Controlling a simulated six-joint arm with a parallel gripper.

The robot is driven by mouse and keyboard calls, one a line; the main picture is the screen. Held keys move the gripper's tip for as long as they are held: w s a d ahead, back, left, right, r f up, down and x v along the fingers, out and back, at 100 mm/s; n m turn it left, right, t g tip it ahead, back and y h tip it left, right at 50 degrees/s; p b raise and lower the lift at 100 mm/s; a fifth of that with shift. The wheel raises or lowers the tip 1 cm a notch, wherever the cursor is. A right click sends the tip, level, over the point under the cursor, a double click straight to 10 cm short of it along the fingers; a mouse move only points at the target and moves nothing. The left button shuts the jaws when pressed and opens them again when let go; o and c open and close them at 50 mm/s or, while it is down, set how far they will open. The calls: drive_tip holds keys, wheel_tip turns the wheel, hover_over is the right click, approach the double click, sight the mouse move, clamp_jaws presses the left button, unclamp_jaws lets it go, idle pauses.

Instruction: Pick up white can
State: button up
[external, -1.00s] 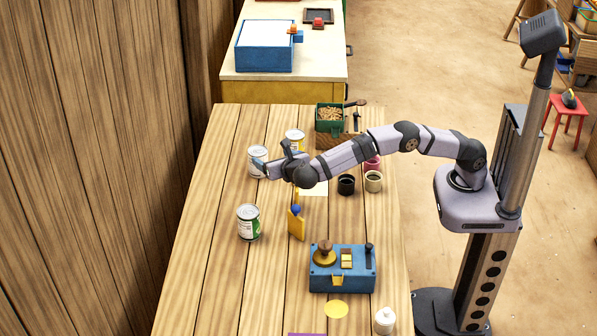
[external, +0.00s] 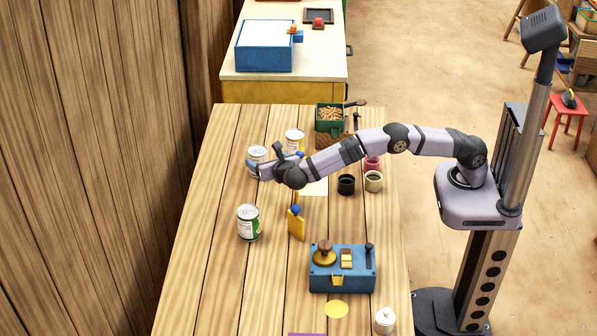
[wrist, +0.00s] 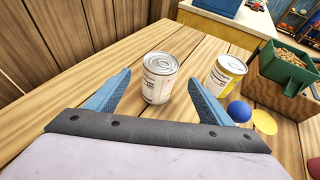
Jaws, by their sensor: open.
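The white can (external: 257,155) stands upright on the wooden table (external: 215,205), left of the middle. In the wrist view the white can (wrist: 159,78) shows its silver lid and pale label, ahead of and between the two blue fingers. My gripper (external: 267,163) is open around the near side of the can, low over the table. I cannot tell whether a finger touches it. The gripper partly covers the can's lower part in the external view.
A yellow-labelled can (external: 295,138) stands just right of the white can, with a blue ball (wrist: 239,111) near the right finger. A green-labelled can (external: 248,222) is nearer the front. Black and cream cups (external: 346,184) stand under my arm. A green box (external: 329,117) is behind.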

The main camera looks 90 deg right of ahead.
sight(261, 157)
drive_tip(key=shift+p+x, duration=0.75)
drive_tip(key=shift+x, duration=1.9)
drive_tip(key=c, duration=1.4)
drive_tip(key=shift+r, duration=0.1)
wheel_tip(261, 157, up, 10)
drive_tip(key=shift+f+b, duration=0.1)
drive_tip(key=shift+b, duration=0.3)
